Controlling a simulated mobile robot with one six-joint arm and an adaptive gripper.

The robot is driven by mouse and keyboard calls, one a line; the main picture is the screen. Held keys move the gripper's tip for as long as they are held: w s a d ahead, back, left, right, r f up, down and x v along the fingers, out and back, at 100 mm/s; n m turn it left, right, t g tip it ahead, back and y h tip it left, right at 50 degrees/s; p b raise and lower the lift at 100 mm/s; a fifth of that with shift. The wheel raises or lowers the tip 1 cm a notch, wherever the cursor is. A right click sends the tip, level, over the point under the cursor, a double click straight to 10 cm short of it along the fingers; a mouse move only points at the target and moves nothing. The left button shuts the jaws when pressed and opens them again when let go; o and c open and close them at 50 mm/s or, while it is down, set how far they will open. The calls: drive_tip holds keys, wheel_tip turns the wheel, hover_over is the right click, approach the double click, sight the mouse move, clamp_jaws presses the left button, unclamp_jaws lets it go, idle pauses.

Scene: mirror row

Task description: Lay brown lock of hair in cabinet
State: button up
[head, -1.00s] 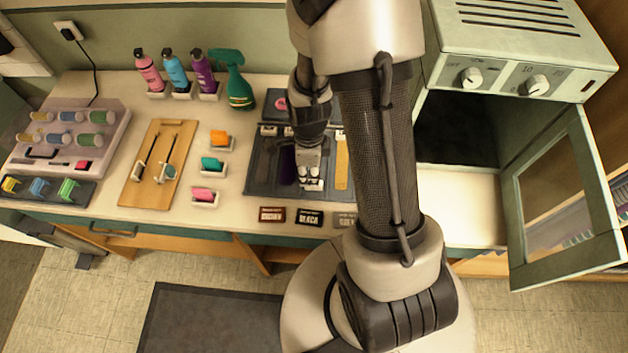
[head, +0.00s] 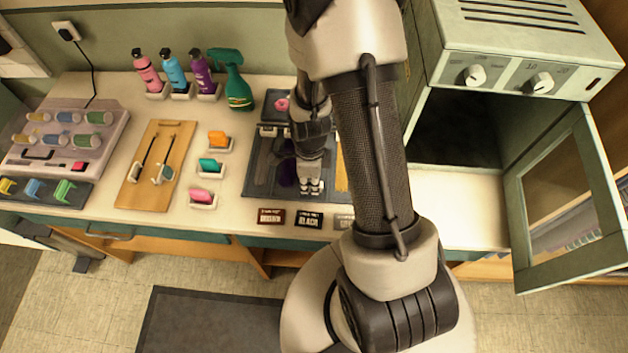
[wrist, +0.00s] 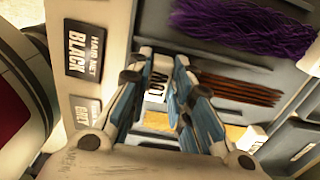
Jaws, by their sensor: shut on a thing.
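The brown lock of hair (wrist: 238,88) shows in the wrist view as reddish-brown strands lying level over the dark tray, with a white tag (wrist: 157,86) at its left end. My gripper (wrist: 166,58) is shut on the lock at this tagged end. In the head view my gripper (head: 311,186) is low over the tray (head: 262,165) and hides the lock. I cannot tell whether the lock still touches the tray. The cabinet (head: 425,100) stands at the right, its door (head: 517,230) swung open and its inside dark.
A purple lock (wrist: 245,28) and a yellow lock (wrist: 205,122) lie either side of the brown one. Hair net boxes (head: 270,218) line the counter's front edge. Bottles (head: 175,72) stand at the back left. Clear counter (head: 465,215) lies before the cabinet.

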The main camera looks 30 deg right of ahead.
drive_tip(key=shift+r, duration=0.1)
clamp_jaws()
drive_tip(key=shift+w+r, duration=0.1)
drive_tip(key=shift+r, duration=0.5)
wheel_tip(320, 180, up, 19)
drive_tip(key=p, duration=0.6)
drive_tip(key=w+a+f+n+b, duration=0.3)
drive_tip(key=f+n, duration=0.1)
drive_tip(key=n, duration=0.8)
drive_tip(key=w+a+f+n+b, duration=0.3)
drive_tip(key=a+f+n, duration=0.1)
drive_tip(key=n, duration=0.8)
drive_tip(key=shift+f+n, duration=0.15)
drive_tip(key=shift+n, duration=0.25)
drive_tip(key=shift+w, duration=0.1)
